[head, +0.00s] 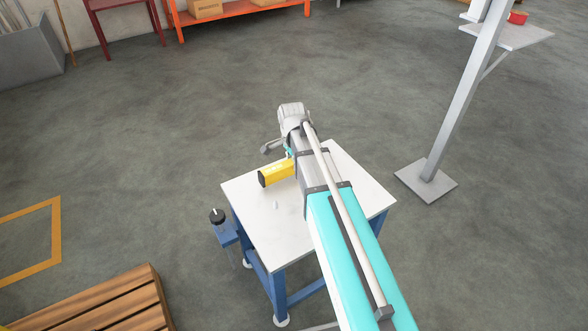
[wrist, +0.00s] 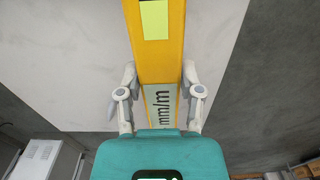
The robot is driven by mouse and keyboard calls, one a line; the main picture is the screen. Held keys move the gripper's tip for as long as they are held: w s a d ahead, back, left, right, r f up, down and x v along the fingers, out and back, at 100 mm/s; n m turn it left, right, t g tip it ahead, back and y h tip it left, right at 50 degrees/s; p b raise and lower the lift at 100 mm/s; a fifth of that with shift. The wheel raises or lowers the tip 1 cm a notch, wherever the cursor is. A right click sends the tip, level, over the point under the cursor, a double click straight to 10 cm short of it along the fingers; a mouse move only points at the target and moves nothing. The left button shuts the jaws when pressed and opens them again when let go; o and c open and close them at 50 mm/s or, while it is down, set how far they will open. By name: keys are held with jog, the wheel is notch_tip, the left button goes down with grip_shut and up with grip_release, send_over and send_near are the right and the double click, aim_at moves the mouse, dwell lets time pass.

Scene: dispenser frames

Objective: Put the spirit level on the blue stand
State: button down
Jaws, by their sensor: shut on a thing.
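The spirit level (head: 276,174) is yellow with a dark end cap and shows at the left of my arm, over the table top. In the wrist view the level (wrist: 162,62) runs up the picture, with a pale yellow patch and an "mm/m" label. My gripper (wrist: 160,95) is shut on it, one finger on each side. The blue stand appears to be the table with blue legs and a white top (head: 245,205). My arm hides part of the level and the table's right side. I cannot tell whether the level touches the top.
A blue bracket with a black knob (head: 217,216) sticks out at the table's left. A small white piece (head: 275,205) lies on the top. A grey post on a square foot (head: 426,181) stands to the right. A wooden pallet (head: 105,305) lies front left.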

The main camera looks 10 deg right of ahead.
aim_at(293, 161)
jog(key=shift+f+b, duration=0.5)
jog(key=shift+f, duration=0.3)
jog(key=shift+f, duration=0.15)
jog(key=shift+c, duration=1.3)
grip_release()
jog(key=shift+r, duration=0.25)
notch_tip(293, 161, up, 12)
jog(key=p, duration=1.2)
